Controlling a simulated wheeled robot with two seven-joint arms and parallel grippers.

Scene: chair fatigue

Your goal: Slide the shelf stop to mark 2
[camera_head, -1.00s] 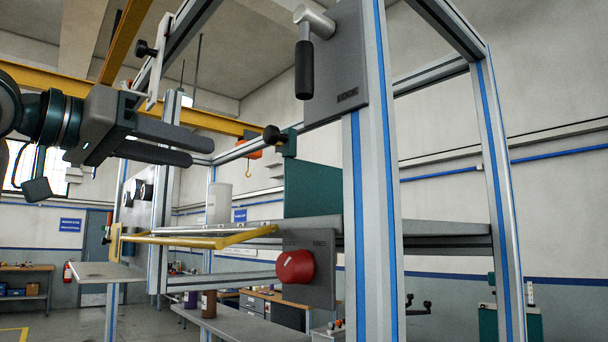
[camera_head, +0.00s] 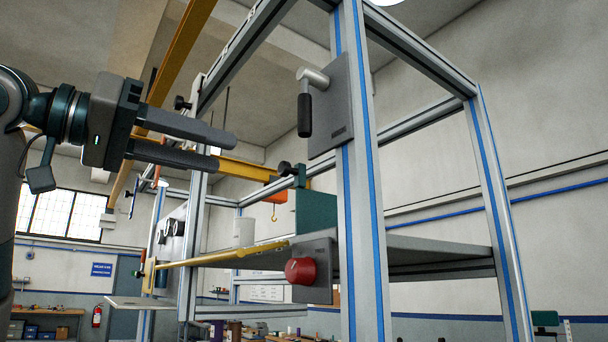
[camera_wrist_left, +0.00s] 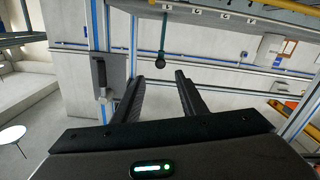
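My right gripper is out of view.
A grey plate with a black-handled lever (camera_head: 304,113) is on the near upright (camera_head: 360,230). A red knob (camera_head: 299,271), yellow bar (camera_head: 220,256) and teal panel (camera_head: 316,212) are lower. Frame posts and rails surround the gripper; the lever plate also shows in the wrist view (camera_wrist_left: 112,68).

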